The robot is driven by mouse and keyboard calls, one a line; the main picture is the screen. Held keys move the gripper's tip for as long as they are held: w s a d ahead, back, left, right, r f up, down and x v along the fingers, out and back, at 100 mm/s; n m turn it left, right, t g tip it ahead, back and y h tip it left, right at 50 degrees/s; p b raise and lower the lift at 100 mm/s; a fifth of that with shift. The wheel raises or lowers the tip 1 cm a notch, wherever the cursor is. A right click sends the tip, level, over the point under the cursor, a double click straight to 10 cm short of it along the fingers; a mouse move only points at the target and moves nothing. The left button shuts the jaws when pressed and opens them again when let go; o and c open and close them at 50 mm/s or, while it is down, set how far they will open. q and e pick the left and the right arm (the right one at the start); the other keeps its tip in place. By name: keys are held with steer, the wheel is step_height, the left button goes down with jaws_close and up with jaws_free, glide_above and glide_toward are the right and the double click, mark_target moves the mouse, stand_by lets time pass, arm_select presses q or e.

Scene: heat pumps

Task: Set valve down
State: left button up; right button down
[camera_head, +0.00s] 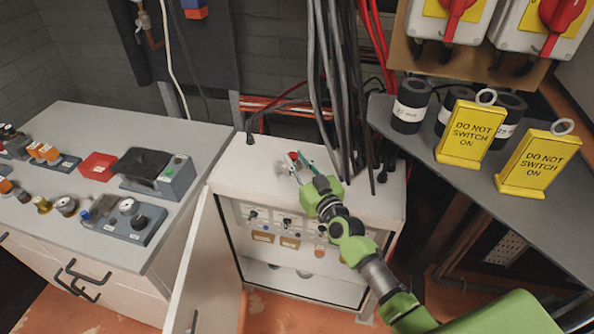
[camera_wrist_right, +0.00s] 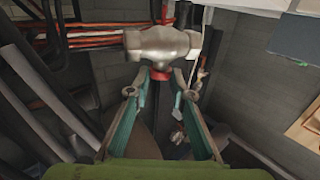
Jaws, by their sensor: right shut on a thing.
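The valve, a silver metal body with a red part, is in my right gripper (camera_head: 299,170) in the head view, above the white cabinet's top. In the right wrist view the silver valve (camera_wrist_right: 162,45) lies crosswise at the fingertips of the right gripper (camera_wrist_right: 160,80), its red part between them. The right gripper is shut on the valve. Whether the valve touches the cabinet top cannot be told. My left gripper is not in view.
Black cables hang beside the gripper at the back of the white cabinet (camera_head: 232,170), whose door stands open. A grey shelf (camera_head: 455,180) at the right bears yellow signs (camera_head: 541,160) and black rolls. A workbench (camera_head: 92,125) at the left holds several devices.

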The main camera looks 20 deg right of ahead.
steer(key=f, duration=0.3)
steer(key=shift+w+d+f+b, duration=0.1)
steer(key=shift+w+f+b, duration=0.05)
steer(key=shift+w+b, duration=0.2)
steer(key=shift+s+f, duration=0.1)
steer(key=shift+f, duration=0.15)
steer(key=c, duration=1.8)
jaws_free()
